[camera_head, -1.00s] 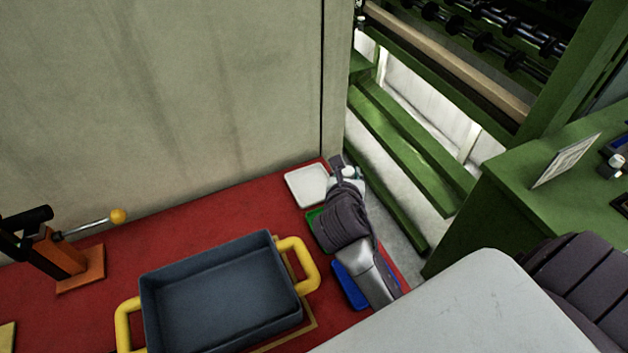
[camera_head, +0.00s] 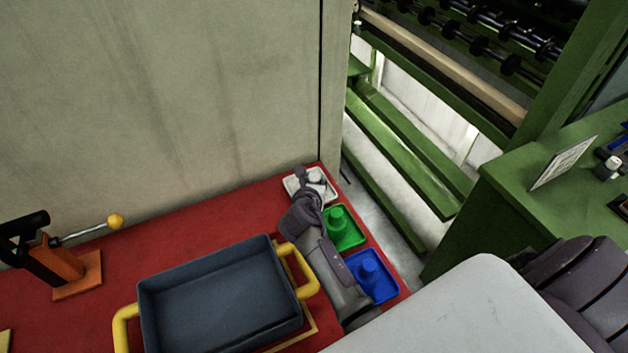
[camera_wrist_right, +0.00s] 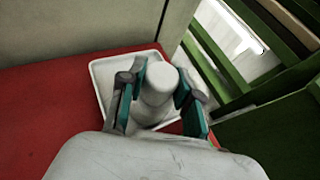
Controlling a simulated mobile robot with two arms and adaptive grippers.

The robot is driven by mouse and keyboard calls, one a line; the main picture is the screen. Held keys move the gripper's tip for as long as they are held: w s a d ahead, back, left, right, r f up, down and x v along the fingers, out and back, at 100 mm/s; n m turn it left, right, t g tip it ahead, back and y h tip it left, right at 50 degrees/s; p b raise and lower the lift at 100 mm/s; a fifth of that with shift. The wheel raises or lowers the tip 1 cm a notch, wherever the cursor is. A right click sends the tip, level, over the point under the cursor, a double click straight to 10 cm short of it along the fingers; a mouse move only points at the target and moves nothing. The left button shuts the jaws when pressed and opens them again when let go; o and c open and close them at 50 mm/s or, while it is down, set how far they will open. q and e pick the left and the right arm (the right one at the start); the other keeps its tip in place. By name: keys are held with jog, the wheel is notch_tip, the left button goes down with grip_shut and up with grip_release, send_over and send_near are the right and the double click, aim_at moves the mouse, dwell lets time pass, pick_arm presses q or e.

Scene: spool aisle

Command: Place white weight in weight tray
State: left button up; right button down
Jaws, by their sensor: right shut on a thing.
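The white weight (camera_wrist_right: 158,85) is between the teal-padded fingers of my right gripper (camera_wrist_right: 156,92), which is shut on it. The weight is upright over the white tray (camera_wrist_right: 103,75), within the tray's outline; I cannot tell whether its base touches the tray floor. In the head view the weight (camera_head: 316,176) shows as a small white top above the white tray (camera_head: 291,186) at the far end of the red table. My right gripper (camera_head: 308,181) is partly hidden by its own wrist there. My left gripper is not in view.
A dark bin (camera_head: 215,300) with yellow handles and an orange lever tool (camera_head: 62,262) are left. A wall (camera_head: 180,90) borders the back.

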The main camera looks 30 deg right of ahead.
jog(key=c, duration=0.8)
grip_release()
jog(key=shift+f, duration=0.1)
jog(key=shift+s+r, duration=0.1)
jog(key=shift+r, duration=0.15)
jog(key=p+v, duration=0.8)
jog(key=v, duration=0.4)
jog(key=shift+p, duration=0.3)
jog(key=shift+f, duration=0.15)
